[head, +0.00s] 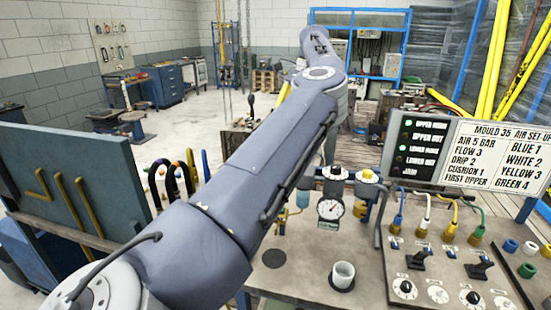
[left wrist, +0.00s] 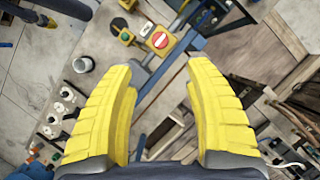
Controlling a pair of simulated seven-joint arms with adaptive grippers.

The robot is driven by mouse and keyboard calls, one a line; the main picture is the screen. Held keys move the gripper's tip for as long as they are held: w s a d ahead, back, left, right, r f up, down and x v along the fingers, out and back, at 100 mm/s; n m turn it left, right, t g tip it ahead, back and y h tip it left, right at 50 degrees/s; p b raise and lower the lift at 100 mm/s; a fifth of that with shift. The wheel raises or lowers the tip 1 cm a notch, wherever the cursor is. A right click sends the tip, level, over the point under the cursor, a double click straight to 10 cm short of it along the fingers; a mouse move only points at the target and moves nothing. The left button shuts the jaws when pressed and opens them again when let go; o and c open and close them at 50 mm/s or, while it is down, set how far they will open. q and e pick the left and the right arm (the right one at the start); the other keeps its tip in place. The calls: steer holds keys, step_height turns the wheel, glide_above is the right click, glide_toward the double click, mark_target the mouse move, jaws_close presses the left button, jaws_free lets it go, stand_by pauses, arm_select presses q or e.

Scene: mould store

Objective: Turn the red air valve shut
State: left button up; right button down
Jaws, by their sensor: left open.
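The red air valve (left wrist: 159,40) shows in the left wrist view as a red round face with a pale bar, on a yellow block on the blue-grey air line. It lies beyond the fingertips, roughly between them. My left gripper (left wrist: 162,66) is open, with yellow ribbed fingers wide apart and nothing between them. I cannot tell the exact gap to the valve. In the head view my left arm crosses the middle and hides the valve and the gripper. My right gripper is in neither view.
A pressure gauge (head: 330,209) and yellow units with knobs (head: 368,176) stand on the bench beside the arm. A switch panel (head: 438,262) with hose fittings and a sign (head: 497,157) is at right. A blue-grey board (head: 75,180) stands at left.

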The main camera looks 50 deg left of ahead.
arm_select(q)
steer(key=x, duration=1.5)
steer(key=shift+w+f, duration=0.1)
steer(key=shift+f, duration=0.05)
jaws_close()
